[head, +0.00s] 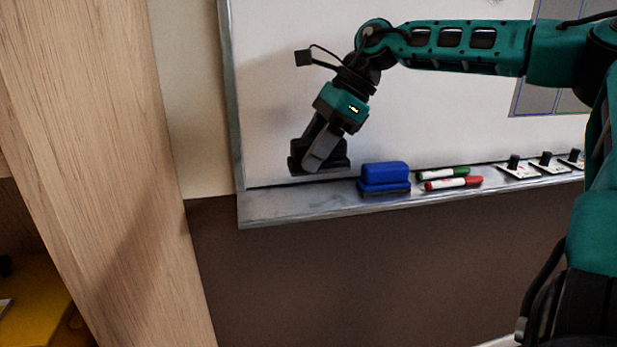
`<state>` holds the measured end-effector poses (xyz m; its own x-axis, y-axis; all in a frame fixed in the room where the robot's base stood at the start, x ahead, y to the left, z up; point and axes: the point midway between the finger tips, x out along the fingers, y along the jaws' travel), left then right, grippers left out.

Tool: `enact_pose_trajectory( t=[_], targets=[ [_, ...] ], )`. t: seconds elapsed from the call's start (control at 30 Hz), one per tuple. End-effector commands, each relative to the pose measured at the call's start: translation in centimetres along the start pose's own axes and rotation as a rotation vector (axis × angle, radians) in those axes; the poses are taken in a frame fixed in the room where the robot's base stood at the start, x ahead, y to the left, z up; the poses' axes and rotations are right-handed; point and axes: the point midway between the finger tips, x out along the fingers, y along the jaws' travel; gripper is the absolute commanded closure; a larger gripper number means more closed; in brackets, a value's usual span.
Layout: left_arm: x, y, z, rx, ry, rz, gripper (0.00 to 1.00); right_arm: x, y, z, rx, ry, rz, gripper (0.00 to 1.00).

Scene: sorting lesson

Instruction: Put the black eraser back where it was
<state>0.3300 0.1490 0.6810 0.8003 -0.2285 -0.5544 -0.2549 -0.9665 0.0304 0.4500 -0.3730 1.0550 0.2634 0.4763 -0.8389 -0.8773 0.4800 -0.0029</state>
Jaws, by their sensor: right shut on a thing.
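My right gripper (318,163) reaches in from the right, points downward and is shut on the black eraser (298,158). The eraser is a dark block, partly hidden by the gripper's fingers. It is close to the whiteboard (290,70), at the left part of the metal ledge (290,207). I cannot tell whether its underside touches the ledge. A blue eraser (384,171) with a dark base sits on the ledge just right of the gripper. My left gripper is not in view.
A green marker (443,173) and a red marker (453,183) lie on the ledge right of the blue eraser. Several cards with black clips (516,168) stand farther right. A wooden panel (105,130) rises at the left. The ledge's left end is bare.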

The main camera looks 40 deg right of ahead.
Motion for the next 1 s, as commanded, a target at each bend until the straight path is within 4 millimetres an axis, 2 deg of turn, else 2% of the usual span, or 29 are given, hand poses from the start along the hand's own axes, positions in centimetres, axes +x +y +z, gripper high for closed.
enact_pose_trajectory(
  t=[0.03,0.17,0.23,0.47,0.7,1.0],
  targets=[
    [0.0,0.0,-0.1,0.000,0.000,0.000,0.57,0.0,-0.9,-0.1,0.006,0.006,-0.001,0.78],
    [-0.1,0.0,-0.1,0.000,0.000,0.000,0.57,0.1,-2.5,0.0,0.003,0.003,0.000,0.78],
    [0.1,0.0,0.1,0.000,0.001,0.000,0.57,1.1,-2.4,-0.7,0.001,0.000,0.003,0.78],
    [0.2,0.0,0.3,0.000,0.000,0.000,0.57,2.3,-2.4,-1.6,0.001,0.000,0.001,0.78],
    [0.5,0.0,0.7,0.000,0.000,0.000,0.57,5.6,-2.3,-3.7,0.003,0.001,0.003,0.78],
    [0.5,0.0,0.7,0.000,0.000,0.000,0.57,5.9,-2.7,-3.8,0.000,0.000,-0.001,0.78]
  ],
)
